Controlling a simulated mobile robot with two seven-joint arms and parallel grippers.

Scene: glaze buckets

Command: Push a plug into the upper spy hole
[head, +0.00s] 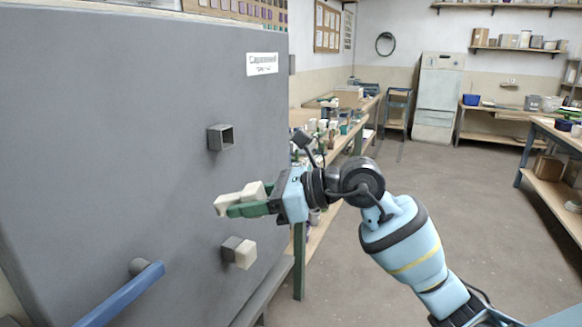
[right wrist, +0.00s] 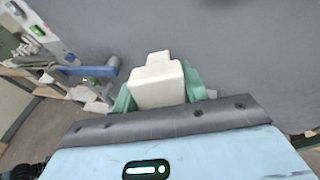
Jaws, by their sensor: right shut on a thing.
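The upper spy hole (head: 227,137) is a square grey-framed opening in the large grey kiln face (head: 130,110), and nothing fills it. My right gripper (head: 252,203) is shut on a cream plug (head: 228,202), which also shows between the green fingers in the right wrist view (right wrist: 157,82). The plug's narrower end points away from the gripper, toward the grey face. In the head view the plug is below the upper spy hole. The lower spy hole (head: 231,246) has another cream plug (head: 245,255) in it, sticking out. My left gripper is not in view.
A blue handle (head: 122,296) juts from the grey face at lower left. A white label (head: 262,64) is near the upper right edge of the face. A workbench (head: 338,150) with cups and jars runs behind my right arm. The floor at right is open.

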